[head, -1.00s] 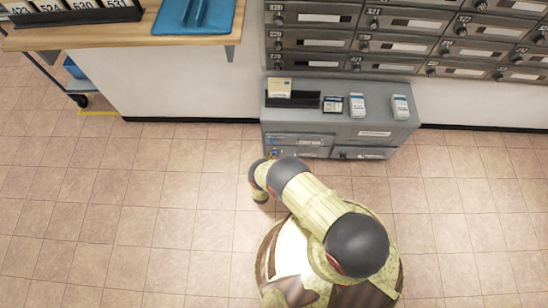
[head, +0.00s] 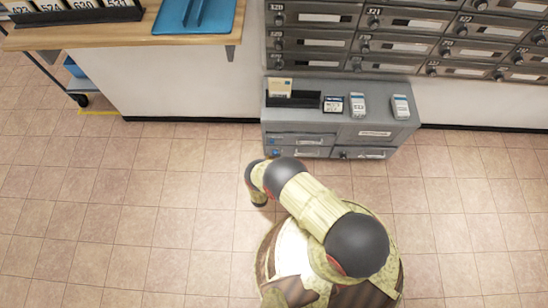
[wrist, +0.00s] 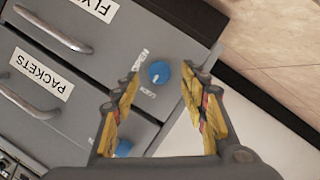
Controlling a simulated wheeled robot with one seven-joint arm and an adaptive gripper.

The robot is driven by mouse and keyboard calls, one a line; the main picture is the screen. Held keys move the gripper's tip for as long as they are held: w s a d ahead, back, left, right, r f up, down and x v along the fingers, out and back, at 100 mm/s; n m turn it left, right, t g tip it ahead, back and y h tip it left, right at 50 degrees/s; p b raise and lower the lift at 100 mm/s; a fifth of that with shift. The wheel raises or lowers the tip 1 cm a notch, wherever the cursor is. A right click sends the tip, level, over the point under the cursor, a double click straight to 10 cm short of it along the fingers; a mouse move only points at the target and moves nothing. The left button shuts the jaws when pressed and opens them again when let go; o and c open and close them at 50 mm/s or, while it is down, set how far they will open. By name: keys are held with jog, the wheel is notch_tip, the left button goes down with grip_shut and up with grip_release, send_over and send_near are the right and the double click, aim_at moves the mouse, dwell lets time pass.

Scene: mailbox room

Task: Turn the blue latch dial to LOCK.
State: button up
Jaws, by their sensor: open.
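In the wrist view a blue dial (wrist: 158,72) sits at the end of the grey drawer front labelled "FLY…". The word OPEN (wrist: 140,59) is printed at one side of it and LOCK (wrist: 148,92) at another. A small pale mark shows on the dial, but I cannot tell clearly where it points. A second blue dial (wrist: 123,148), on the PACKETS drawer front, is partly hidden by my finger. My gripper (wrist: 159,80) is open and empty, its fingers framing the first dial in the picture; no contact is visible. In the head view my arm hides the gripper's fingers.
The low grey cabinet (head: 390,136) carries a dark tray and small boxes, below the mailbox wall (head: 400,45). Drawer handles (wrist: 55,32) stick out from its front. A wooden counter (head: 120,38) stands at left. The tiled floor (head: 120,200) is clear.

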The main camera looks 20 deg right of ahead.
jog(key=v, duration=1)
dwell(0.3)
